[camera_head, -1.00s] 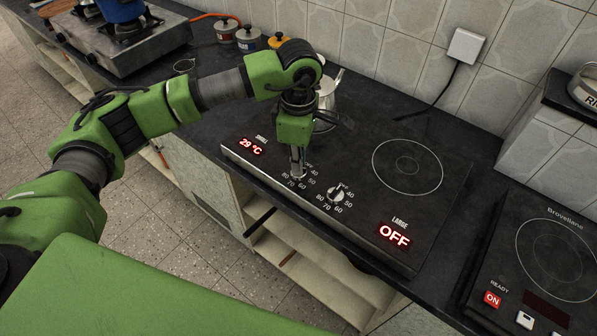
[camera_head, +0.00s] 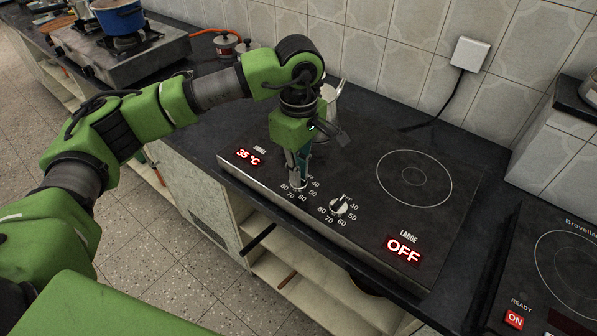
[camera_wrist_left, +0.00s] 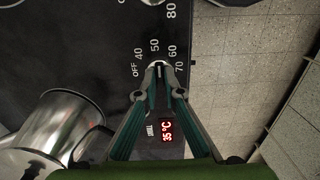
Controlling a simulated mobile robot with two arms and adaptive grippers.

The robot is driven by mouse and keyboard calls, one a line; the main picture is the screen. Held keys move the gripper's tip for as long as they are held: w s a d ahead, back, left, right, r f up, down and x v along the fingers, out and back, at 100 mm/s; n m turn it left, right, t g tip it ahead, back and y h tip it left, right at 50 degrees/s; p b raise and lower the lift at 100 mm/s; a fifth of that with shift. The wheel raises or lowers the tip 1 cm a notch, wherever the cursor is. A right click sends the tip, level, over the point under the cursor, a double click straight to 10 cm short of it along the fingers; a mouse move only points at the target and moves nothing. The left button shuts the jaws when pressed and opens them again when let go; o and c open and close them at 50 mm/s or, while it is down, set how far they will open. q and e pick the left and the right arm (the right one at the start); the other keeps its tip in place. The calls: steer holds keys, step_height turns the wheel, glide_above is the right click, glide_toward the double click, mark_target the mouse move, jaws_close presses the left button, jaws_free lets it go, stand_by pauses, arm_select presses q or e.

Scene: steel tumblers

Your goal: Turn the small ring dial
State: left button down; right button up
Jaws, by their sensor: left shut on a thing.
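The small ring dial (camera_wrist_left: 157,65) is a pale knob on the front of the black cooktop (camera_head: 362,235), ringed by the marks OFF and 40 to 80. My left gripper (camera_head: 298,180) points down onto it, and in the left wrist view its fingertips (camera_wrist_left: 159,77) are shut on the knob and hide part of it. The small display (camera_head: 249,157) reads 35 °C. The large ring dial (camera_head: 341,206) stands free to the right, and the large display (camera_head: 403,248) reads OFF. My right gripper is not in view.
A steel pot (camera_wrist_left: 58,127) stands on the small ring behind my left gripper. The large ring (camera_head: 414,178) is bare. A second cooktop (camera_head: 560,260) with a lit ON button is at the right. A gas stove with a blue pot (camera_head: 118,18) is at the far left.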

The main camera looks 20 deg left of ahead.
arm_select(q)
steer(key=shift+r, duration=0.1)
steer(key=c, duration=2.2)
jaws_free()
steer(key=shift+o, duration=0.2)
step_height(320, 180, up, 12)
